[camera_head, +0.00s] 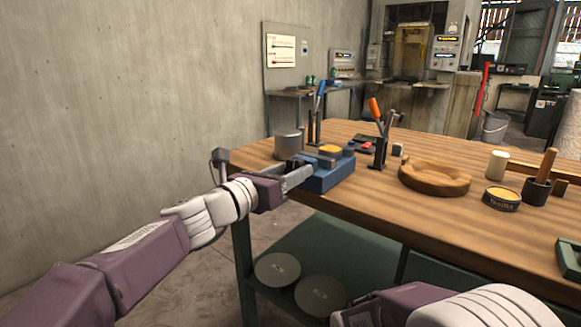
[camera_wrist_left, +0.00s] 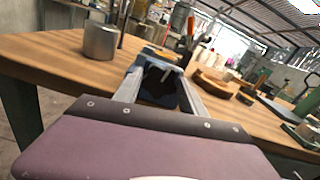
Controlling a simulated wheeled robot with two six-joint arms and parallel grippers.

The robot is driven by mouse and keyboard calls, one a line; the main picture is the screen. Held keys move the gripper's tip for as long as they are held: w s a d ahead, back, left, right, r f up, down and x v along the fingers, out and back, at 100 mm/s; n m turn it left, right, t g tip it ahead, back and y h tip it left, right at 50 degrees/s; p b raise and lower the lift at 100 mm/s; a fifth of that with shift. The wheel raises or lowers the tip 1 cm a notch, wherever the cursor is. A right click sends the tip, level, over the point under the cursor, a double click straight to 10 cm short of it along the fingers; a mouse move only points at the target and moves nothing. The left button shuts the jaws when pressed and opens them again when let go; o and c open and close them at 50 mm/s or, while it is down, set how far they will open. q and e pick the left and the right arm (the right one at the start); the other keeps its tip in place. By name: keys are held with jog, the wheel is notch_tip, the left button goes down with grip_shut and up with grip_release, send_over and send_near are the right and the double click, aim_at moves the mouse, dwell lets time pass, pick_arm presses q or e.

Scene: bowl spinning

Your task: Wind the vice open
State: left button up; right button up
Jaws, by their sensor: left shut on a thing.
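The blue vice (camera_head: 328,176) stands at the near left corner of the wooden table, with a yellow round piece (camera_head: 331,149) at its top. My left gripper (camera_head: 297,178) reaches its near side from the left and is shut on the vice's handle. In the left wrist view my gripper's two fingers (camera_wrist_left: 159,88) stand on either side of the dark front of the vice (camera_wrist_left: 148,58), with a small pale bar between them. The fingers hide most of the handle. My right gripper's body (camera_head: 410,304) shows low in the head view; its fingers cannot be made out.
A metal cylinder (camera_head: 288,144) stands just left of the vice. An orange-handled tool in a stand (camera_head: 379,140), a wooden bowl (camera_head: 434,177), a yellow-topped tin (camera_head: 501,198) and a dark cup (camera_head: 536,191) stand to the right. The table's front middle is clear.

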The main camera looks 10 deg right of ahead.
pick_arm(q)
jog(key=shift+n+p, duration=0.3)
jog(key=shift+n, duration=0.6)
jog(key=shift+f, duration=0.1)
jog(key=o, duration=1.4)
jog(key=shift+c, duration=0.2)
jog(key=p+v, duration=0.1)
jog(key=v, duration=0.8)
